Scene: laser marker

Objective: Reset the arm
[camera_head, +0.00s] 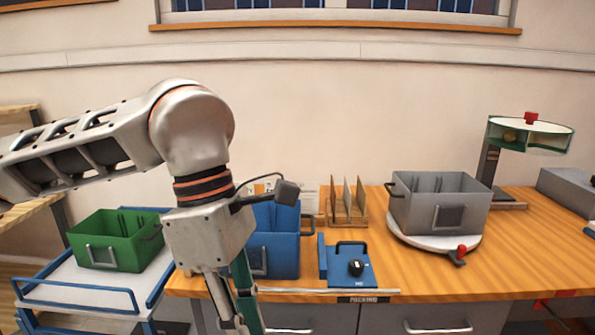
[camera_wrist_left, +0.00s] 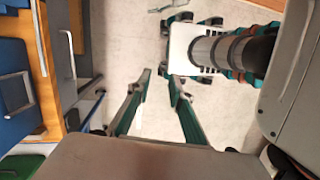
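My left arm (camera_head: 195,130) comes in from the left in the head view and bends downward. My left gripper (camera_head: 236,316) points down in front of the table's front edge, its tips cut off by the bottom of the view. In the left wrist view my left gripper (camera_wrist_left: 159,76) shows two green-grey fingers with a gap between the tips. Nothing is between them, only the pale floor beyond. My right arm and right gripper are in neither view.
A blue bin (camera_head: 276,245) stands behind my left arm on the wooden table (camera_head: 530,240). A green bin (camera_head: 112,245) sits on a blue-railed cart (camera_head: 75,290) at left. A blue fixture (camera_head: 345,270) and a grey bin (camera_head: 440,200) on a turntable (camera_head: 436,243) stand further right.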

